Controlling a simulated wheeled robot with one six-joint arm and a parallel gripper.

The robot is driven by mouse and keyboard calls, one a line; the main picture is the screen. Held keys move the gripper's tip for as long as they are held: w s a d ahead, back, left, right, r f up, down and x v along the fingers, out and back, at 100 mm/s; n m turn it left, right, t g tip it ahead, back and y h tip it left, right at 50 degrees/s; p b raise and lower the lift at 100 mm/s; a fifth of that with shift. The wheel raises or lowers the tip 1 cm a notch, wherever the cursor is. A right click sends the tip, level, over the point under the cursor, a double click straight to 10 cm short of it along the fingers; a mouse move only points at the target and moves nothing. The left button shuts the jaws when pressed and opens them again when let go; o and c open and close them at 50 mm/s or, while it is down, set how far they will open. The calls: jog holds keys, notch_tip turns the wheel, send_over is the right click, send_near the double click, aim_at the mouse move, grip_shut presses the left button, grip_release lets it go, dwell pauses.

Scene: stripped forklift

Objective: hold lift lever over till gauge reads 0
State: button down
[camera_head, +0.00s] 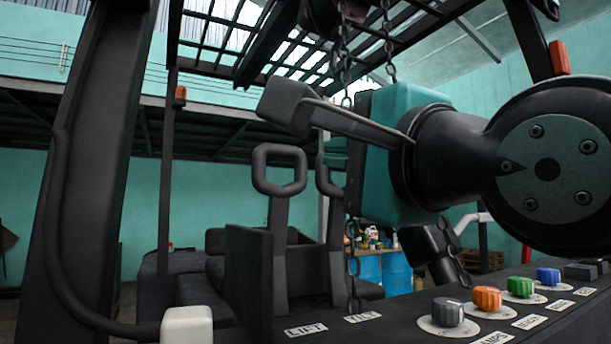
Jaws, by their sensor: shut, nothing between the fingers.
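The lift lever (279,215) is a dark upright stalk with a loop handle. It stands behind the white LIFT label (306,329). A second dark lever (334,230) stands just right of it, near the TILT label (362,317), and its handle is partly hidden. My gripper (285,106) is shut and empty. It reaches left from its teal body, and its dark tip appears above the lift lever's handle with a gap in the picture. I cannot tell the distance in depth. I see no gauge face or reading.
Chains (390,45) hang around my arm. A panel with a grey knob (447,312), an orange knob (487,298), a green knob (520,287) and a blue knob (548,276) lies at lower right. A thick dark post (85,150) stands at left. A slatted guard (260,40) is overhead.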

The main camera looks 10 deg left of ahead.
jog(key=p, duration=0.8)
send_near(281, 152)
jog(key=x, duration=0.6)
jog(key=shift+w+a+r, duration=0.2)
jog(key=shift+w+r, duration=0.05)
jog(key=shift+r, duration=0.05)
jog(key=shift+w+a+f+p, duration=0.1)
jog(key=shift+w+a+p, duration=0.15)
jog(key=shift+w+p, duration=0.1)
